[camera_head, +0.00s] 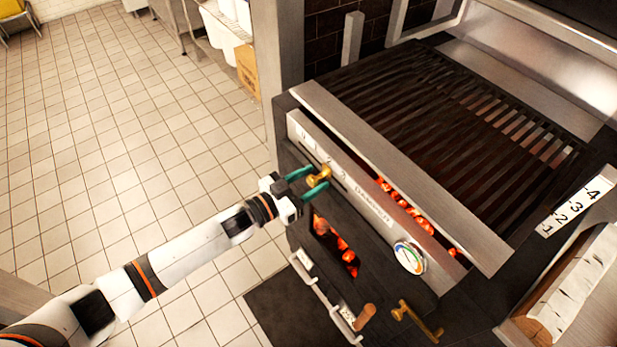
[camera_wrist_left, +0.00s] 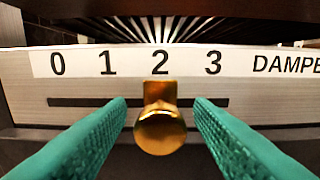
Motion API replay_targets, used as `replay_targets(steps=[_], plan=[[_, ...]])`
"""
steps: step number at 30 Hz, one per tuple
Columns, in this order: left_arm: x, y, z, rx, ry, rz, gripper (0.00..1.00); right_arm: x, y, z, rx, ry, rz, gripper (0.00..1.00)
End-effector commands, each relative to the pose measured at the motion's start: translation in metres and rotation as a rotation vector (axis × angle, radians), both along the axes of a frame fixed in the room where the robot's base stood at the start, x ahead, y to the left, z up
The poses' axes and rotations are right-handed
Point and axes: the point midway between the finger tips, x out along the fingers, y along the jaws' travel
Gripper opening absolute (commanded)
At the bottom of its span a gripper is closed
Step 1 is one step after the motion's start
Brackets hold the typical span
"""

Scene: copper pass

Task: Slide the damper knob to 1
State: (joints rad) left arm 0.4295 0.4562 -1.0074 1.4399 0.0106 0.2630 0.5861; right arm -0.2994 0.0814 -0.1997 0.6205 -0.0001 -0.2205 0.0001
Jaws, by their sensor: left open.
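The brass damper knob (camera_wrist_left: 160,130) sits in a dark horizontal slot under a white scale marked 0, 1, 2, 3. In the left wrist view it stands directly below the 2. The knob (camera_head: 318,179) also shows in the head view on the grill's front panel. My left gripper (camera_head: 306,180) is open at the panel. In the left wrist view its green fingers (camera_wrist_left: 160,118) stand one on each side of the knob, with a gap on both sides. My right gripper is not in view.
The grill grate (camera_head: 440,110) lies above the panel. Glowing coals (camera_head: 335,245) show in the opening below. A round gauge (camera_head: 409,257), a handle (camera_head: 328,305) and a brass lever (camera_head: 415,322) are lower on the front. Tiled floor is open at left.

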Motion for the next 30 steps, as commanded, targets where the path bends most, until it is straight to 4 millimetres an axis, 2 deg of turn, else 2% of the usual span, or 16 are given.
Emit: replay_targets(steps=[11, 18, 20, 25, 30], plan=[[0.003, -0.005, 0.0, 0.001, 0.001, 0.0, 0.47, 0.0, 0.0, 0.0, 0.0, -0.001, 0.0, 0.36], [0.003, -0.005, 0.0, 0.001, 0.001, 0.0, 0.08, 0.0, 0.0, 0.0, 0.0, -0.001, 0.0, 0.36], [0.003, -0.005, 0.0, 0.001, 0.001, 0.0, 0.0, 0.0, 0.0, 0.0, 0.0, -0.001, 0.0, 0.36], [0.007, -0.002, -0.001, 0.002, -0.001, 0.0, 0.0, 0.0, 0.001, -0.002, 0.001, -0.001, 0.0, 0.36], [0.032, 0.016, -0.003, 0.004, -0.004, 0.001, 0.0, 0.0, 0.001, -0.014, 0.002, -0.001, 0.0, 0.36]])
